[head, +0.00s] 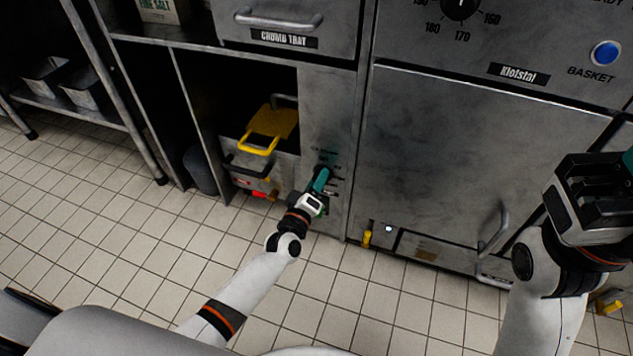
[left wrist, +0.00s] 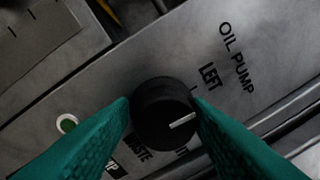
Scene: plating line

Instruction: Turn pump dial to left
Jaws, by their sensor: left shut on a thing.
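The black round pump dial (left wrist: 164,113) shows in the left wrist view under the words OIL PUMP, on a grey metal panel (head: 322,122). Its white pointer line aims right and slightly up, below the LEFT label (left wrist: 208,76) and toward the right finger. Other labels below the dial are partly hidden. My left gripper (left wrist: 162,110) is shut on the dial, with a teal finger on each side. In the head view my left gripper (head: 322,178) is at the narrow panel and hides the dial. My right gripper (head: 628,165) is at the right edge, its fingertips cut off.
A yellow-handled container (head: 270,125) stands in the open bay left of the panel. A closed fryer door (head: 450,160) with a handle is to the right. A blue basket button (head: 606,53) is above. A green light (left wrist: 68,124) is beside the dial. Tiled floor lies in front.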

